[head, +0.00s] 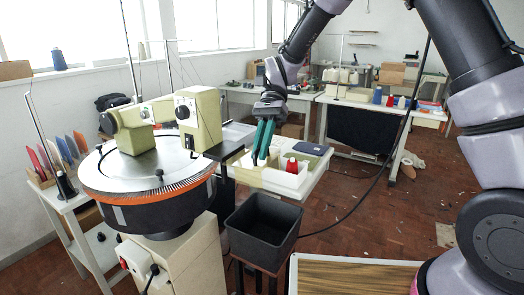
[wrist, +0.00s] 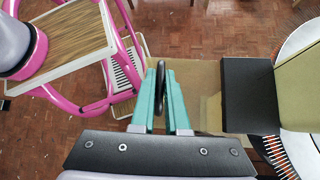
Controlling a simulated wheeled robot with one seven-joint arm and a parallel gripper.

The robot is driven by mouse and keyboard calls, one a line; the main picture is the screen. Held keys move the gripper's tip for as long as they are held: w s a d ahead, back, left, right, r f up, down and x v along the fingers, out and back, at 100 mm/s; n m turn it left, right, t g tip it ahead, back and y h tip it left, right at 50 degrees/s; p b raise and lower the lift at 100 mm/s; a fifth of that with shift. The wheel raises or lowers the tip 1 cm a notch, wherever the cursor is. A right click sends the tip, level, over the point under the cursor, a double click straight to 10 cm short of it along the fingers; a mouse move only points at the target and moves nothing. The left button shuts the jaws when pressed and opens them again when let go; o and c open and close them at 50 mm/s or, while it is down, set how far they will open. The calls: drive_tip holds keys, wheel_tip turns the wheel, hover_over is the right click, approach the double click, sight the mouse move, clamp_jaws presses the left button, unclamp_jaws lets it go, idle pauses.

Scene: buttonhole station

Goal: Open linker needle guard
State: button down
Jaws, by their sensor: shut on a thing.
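The linker (head: 150,175) stands at the left in the head view, with a round dial ringed by orange-edged needles and a cream machine head (head: 198,118). A black plate (head: 224,150) juts from the head's right side; it also shows in the wrist view (wrist: 250,95). My gripper (head: 263,158), with green fingers, is just right of this plate. In the wrist view my gripper (wrist: 160,78) is shut on a dark, narrow, rounded piece (wrist: 160,95). I cannot tell whether this piece belongs to the needle guard. A tan panel (wrist: 205,80) lies behind the fingers, joined to what is unclear.
A black open bin (head: 262,228) stands below and in front of my gripper. A wood-topped surface (head: 350,277) is at the front right. Open floor lies to the right.

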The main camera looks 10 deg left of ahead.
drive_tip(key=shift+s+a, duration=0.15)
drive_tip(key=shift+s, duration=0.05)
drive_tip(key=c, duration=1.2)
unclamp_jaws()
drive_tip(key=shift+w+r, duration=0.1)
drive_tip(key=shift+w, duration=0.05)
drive_tip(key=shift+w+r, duration=0.2)
drive_tip(key=shift+w, duration=0.05)
drive_tip(key=v, duration=1)
drive_tip(key=shift+r, duration=0.1)
